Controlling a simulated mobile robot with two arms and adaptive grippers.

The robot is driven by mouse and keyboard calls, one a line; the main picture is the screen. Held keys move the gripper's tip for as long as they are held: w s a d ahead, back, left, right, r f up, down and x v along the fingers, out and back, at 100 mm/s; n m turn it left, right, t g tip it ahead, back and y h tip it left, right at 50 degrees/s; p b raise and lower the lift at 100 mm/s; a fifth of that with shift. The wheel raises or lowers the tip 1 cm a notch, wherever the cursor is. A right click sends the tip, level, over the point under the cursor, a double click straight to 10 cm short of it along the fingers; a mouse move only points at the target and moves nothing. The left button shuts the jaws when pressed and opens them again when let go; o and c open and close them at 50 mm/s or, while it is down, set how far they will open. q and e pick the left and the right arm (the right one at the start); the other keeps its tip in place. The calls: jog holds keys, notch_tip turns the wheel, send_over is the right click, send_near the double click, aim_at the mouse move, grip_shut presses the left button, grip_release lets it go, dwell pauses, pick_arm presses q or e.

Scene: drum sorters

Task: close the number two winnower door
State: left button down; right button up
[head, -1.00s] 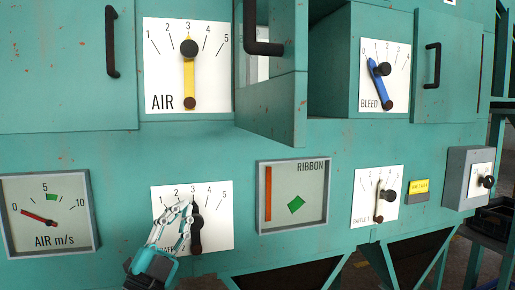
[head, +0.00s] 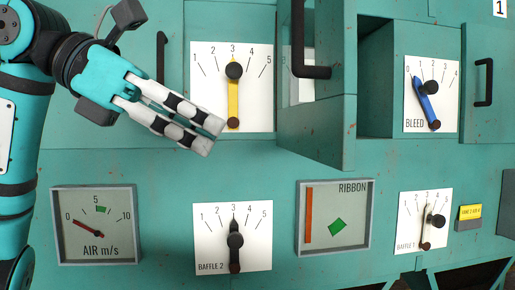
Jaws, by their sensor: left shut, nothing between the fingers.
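A teal door (head: 312,124) with a black bar handle (head: 297,45) stands swung open towards me, right of the AIR dial. Its top is cut off by the picture edge. I cannot tell from a label whether it belongs to winnower two. My left gripper (head: 214,136) reaches in from the left with its fingers shut and empty. In the picture its tips overlap the lower left of the AIR panel, left of the open door and apart from it. My right gripper is out of view.
The AIR dial (head: 204,95) has a yellow lever. Below are an air gauge (head: 110,205), the BAFFLE 2 dial (head: 208,240), the RIBBON gauge (head: 350,240) and the BAFFLE 1 dial (head: 408,215). A dark recess (head: 376,75) and the BLEED dial (head: 447,105) lie right of the door.

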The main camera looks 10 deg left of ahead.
aim_at(323, 130)
pick_arm(q)
jog(key=d+r+p+x, duration=0.1)
jog(key=p+x, duration=0.3)
jog(key=x, duration=0.9)
jog(key=shift+r, duration=0.4)
jog(key=shift+w+d, duration=0.1)
jog(key=shift+w, duration=0.05)
